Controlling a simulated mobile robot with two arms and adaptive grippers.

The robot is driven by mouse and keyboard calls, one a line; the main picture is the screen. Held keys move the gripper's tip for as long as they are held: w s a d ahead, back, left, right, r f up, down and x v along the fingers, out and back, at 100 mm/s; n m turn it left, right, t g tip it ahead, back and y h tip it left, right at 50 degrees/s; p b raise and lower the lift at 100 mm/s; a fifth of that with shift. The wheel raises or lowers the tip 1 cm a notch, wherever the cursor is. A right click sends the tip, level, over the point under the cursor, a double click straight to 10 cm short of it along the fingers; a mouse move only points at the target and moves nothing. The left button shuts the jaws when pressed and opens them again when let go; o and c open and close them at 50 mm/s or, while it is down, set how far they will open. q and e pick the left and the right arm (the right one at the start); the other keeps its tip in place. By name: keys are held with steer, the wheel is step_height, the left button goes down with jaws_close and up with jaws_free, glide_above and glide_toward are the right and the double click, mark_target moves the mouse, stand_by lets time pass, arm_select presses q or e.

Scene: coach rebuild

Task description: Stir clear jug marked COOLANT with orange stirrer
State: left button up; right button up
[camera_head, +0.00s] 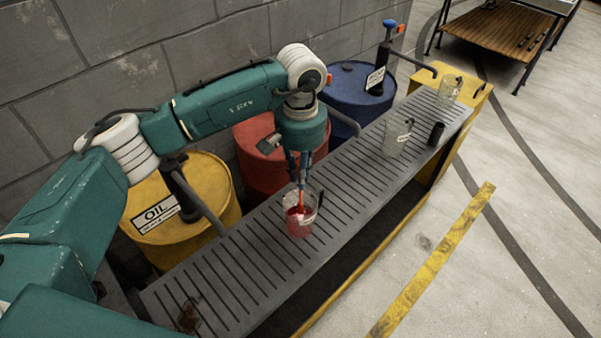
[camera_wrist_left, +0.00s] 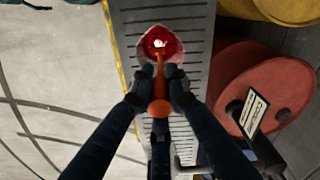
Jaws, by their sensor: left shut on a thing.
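My left gripper (camera_head: 300,176) points down over the slatted metal grating and is shut on the orange stirrer (camera_head: 301,198). The stirrer's lower end is inside a clear jug (camera_head: 300,228) holding red liquid, which stands upright on the grating. In the left wrist view the fingers (camera_wrist_left: 160,92) close on the stirrer's orange handle (camera_wrist_left: 160,107), and the jug (camera_wrist_left: 143,50) with red liquid is straight beyond them. The stirrer's tip is hidden in the liquid. No marking on the jug is readable. My right gripper is not in view.
The long grating (camera_head: 345,180) also carries two other clear jugs, one mid-right (camera_head: 397,138) and one at the far end (camera_head: 449,90), and a dark cylinder (camera_head: 436,134). Yellow (camera_head: 215,190), red (camera_head: 255,165) and blue (camera_head: 345,88) drums stand behind it.

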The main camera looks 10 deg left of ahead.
arm_select(q)
steer(key=shift+f+b, duration=2.9)
steer(key=shift+f, duration=0.5)
